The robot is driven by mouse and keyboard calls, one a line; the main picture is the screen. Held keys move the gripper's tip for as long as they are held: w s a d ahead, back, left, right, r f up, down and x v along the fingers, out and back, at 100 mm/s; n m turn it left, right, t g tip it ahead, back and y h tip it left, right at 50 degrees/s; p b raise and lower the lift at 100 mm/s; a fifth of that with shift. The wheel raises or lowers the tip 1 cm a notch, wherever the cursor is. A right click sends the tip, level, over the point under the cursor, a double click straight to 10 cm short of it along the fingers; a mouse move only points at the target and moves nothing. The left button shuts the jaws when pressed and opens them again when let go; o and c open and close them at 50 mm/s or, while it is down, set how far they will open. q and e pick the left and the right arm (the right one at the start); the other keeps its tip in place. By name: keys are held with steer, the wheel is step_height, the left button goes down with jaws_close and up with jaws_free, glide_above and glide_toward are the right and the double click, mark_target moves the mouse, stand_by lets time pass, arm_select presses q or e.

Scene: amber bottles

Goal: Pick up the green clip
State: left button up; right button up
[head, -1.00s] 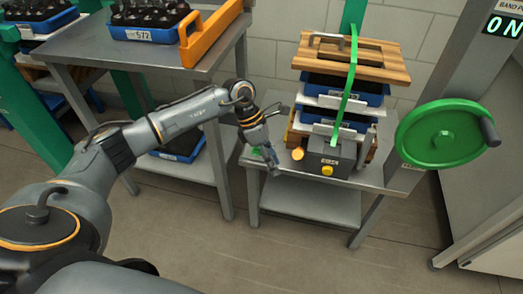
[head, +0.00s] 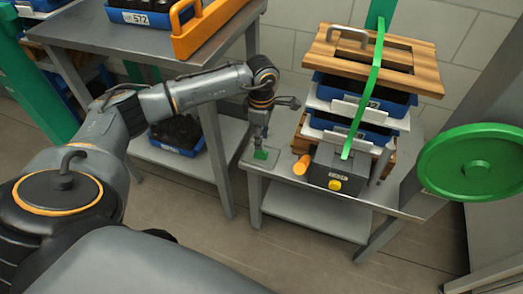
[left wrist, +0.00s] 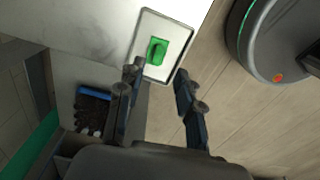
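The green clip (head: 261,154) lies on the left corner of the low metal table, just below my left gripper (head: 259,136) in the head view. In the left wrist view the green clip (left wrist: 157,50) lies on a pale square plate with a dark rim (left wrist: 177,22). My left gripper (left wrist: 160,76) is open and empty there, its two fingers spread with the clip a little beyond the tips. The fingers do not appear to touch the clip. My right gripper is not in view.
On the same table (head: 410,203) stand an orange cylinder (head: 302,165), a grey box with a yellow button (head: 335,184), and stacked blue crates under a wooden board (head: 412,68). A green strap (head: 366,90) crosses the stack. A large green wheel (head: 480,160) is at the right.

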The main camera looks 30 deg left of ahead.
mark_target(261, 153)
arm_select(q)
steer(key=f, duration=0.5)
steer(key=shift+w+a+f+b, duration=0.15)
steer(key=shift+a+f+b, duration=0.05)
steer(key=shift+b, duration=0.1)
jaws_close()
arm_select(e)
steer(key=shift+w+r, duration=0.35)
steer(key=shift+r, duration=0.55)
